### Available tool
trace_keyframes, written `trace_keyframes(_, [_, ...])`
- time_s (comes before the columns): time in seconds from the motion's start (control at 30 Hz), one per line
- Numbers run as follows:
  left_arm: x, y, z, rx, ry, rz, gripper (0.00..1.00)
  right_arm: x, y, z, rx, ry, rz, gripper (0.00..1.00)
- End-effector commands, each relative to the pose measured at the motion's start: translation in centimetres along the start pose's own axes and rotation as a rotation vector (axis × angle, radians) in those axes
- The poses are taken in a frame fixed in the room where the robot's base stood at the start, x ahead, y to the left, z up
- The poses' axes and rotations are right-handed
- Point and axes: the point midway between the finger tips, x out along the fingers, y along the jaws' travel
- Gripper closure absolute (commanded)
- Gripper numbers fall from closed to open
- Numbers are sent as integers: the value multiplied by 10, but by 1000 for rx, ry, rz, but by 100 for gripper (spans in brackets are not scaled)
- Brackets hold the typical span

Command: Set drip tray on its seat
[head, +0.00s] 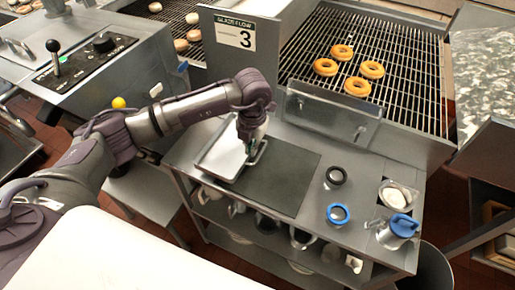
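A shallow silver rectangular tray (222,158), which looks like the drip tray, lies at the left end of the grey work table, left of a dark mat (285,180). My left arm reaches in from the left over the tray. My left gripper (252,153) points down at the tray's right edge, beside the mat. Its fingers are small and dark here, and I cannot tell whether they grip the rim. I cannot make out the tray's seat for certain. My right gripper is out of view.
Behind the table is a wire conveyor with several donuts (357,86) and a clear guard (332,115). On the table's right are a dark ring (336,175), a blue-rimmed cup (338,214) and a blue-lidded jug (398,231). A control box (92,55) stands at left.

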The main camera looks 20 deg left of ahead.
Motion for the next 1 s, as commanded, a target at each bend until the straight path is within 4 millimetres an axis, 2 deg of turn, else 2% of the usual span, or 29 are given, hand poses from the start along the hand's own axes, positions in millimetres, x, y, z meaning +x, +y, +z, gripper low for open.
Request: trace_keyframes(1.0, [9,69,1,-1,-2,1,100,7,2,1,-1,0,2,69])
